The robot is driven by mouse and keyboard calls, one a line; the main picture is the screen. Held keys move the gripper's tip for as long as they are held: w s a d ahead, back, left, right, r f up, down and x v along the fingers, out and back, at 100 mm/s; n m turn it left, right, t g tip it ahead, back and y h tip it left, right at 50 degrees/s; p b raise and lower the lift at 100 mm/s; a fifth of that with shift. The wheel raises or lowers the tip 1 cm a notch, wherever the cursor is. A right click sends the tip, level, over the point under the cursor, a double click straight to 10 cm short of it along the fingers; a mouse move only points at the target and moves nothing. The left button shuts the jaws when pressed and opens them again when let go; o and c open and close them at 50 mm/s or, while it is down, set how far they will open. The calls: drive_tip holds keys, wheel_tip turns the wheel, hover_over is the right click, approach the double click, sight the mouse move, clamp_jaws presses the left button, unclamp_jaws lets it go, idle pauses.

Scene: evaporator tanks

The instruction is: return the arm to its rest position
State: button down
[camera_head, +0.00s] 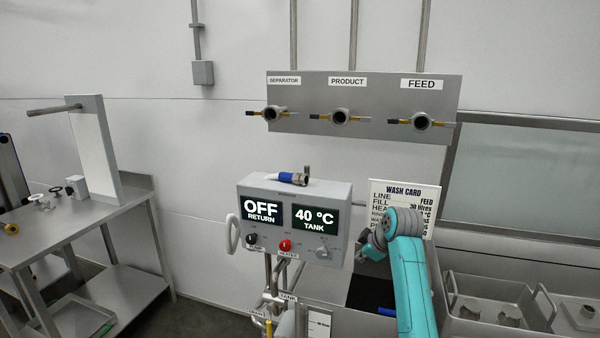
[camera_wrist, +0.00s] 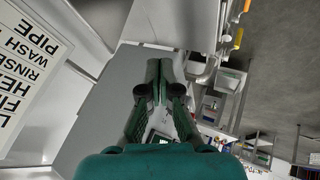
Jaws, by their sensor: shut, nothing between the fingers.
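My arm (camera_head: 408,270), teal with grey joints, rises at the lower right of the head view, in front of the wash card (camera_head: 385,192). It hides part of the card. My gripper (camera_wrist: 158,64) shows in the wrist view with its two dark fingers together and nothing between them. A grey surface lies behind the fingers. In the head view the gripper is hidden or too unclear to make out.
A grey control box (camera_head: 295,222) reads OFF RETURN and 40 °C TANK, with a blue-handled nozzle (camera_head: 290,178) on top. A panel (camera_head: 365,90) carries three ports. A steel table (camera_head: 120,215) stands left, grey bins (camera_head: 490,300) right. Floor shows between table and box.

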drive_tip(key=s+f+m+t, duration=0.1)
drive_tip(key=s+f, duration=0.3)
drive_tip(key=f, duration=0.3)
drive_tip(key=s+f+m, duration=0.1)
drive_tip(key=s+f, duration=0.3)
drive_tip(key=f, duration=0.3)
drive_tip(key=s+f+m+t, duration=0.1)
drive_tip(key=s+f+m, duration=0.1)
drive_tip(key=s+f, duration=0.35)
drive_tip(key=s+f+m+t+h, duration=0.1)
drive_tip(key=s+f, duration=0.5)
drive_tip(key=s, duration=0.3)
drive_tip(key=s+f+m+t+h, duration=0.1)
drive_tip(key=s+f+m, duration=0.1)
drive_tip(key=s+f, duration=0.5)
drive_tip(key=s+r+m+t, duration=0.1)
drive_tip(key=s+r+m, duration=0.1)
drive_tip(key=s, duration=1)
drive_tip(key=s+r+m+t, duration=0.1)
drive_tip(key=s+r, duration=0.2)
drive_tip(key=s, duration=0.9)
drive_tip(key=s+r+m+t, duration=0.1)
drive_tip(key=s+r+m, duration=0.1)
drive_tip(key=s+r, duration=1.3)
drive_tip(key=shift+s+d+m+t+h, duration=0.3)
drive_tip(key=shift+s+d+t, duration=0.15)
drive_tip(key=shift+s, duration=0.1)
